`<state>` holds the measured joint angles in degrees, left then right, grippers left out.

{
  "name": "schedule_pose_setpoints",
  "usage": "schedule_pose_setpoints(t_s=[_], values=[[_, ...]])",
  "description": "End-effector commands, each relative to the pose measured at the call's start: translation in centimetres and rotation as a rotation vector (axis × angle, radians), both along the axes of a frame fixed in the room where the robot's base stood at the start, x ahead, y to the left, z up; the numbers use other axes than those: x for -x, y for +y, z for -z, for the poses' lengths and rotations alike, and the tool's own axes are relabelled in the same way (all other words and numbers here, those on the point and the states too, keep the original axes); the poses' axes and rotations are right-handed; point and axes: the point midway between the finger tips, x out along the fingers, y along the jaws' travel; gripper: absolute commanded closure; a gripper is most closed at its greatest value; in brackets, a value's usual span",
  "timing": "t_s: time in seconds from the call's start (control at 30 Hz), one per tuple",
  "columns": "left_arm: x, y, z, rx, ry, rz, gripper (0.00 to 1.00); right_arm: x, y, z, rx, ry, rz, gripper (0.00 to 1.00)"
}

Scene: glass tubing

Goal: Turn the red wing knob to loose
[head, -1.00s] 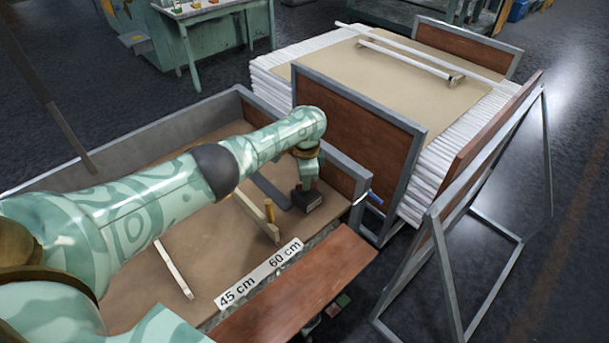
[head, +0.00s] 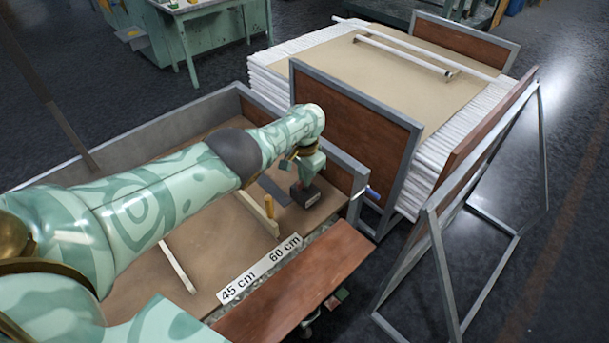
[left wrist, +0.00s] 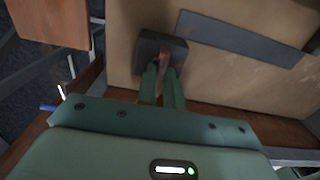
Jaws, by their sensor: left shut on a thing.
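The red wing knob (left wrist: 163,60) shows as a narrow red piece between my left fingers in the left wrist view. It sits at a dark block (left wrist: 148,47), which also shows in the head view (head: 305,194) at the far right corner of the tray. My left gripper (left wrist: 164,70) is shut on the knob, and its fingers cover much of it. In the head view the left gripper (head: 303,178) reaches down onto the block from above, and the knob is hidden there. The knob's exact angle is hard to tell. My right gripper is not in view.
A grey flat bar (head: 274,190) lies beside the block. A board marked 45 cm and 60 cm (head: 259,269) runs along the front. A framed brown panel (head: 352,126) stands behind.

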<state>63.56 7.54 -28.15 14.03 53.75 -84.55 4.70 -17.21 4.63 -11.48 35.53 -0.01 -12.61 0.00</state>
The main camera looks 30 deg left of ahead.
Motion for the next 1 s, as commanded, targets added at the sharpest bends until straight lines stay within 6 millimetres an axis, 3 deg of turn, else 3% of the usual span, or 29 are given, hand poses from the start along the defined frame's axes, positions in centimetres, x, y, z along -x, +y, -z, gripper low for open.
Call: schedule_pose_setpoints(t_s=[0.43,0.5,0.53,0.83,1.0], values=[[-0.1,-0.1,0.0,0.003,-0.003,-0.012,1.0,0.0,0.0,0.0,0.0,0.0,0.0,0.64],[-0.1,-0.1,0.0,0.003,-0.003,-0.011,0.74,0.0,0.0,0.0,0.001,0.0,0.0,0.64],[-0.1,-0.1,-0.1,0.003,-0.003,-0.011,0.69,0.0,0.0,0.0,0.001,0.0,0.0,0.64],[-0.1,0.0,-0.3,0.001,-0.003,-0.01,0.69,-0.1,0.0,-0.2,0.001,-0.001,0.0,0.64],[-0.1,0.0,-3.0,0.002,-0.006,-0.01,0.69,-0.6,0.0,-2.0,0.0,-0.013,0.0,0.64]])
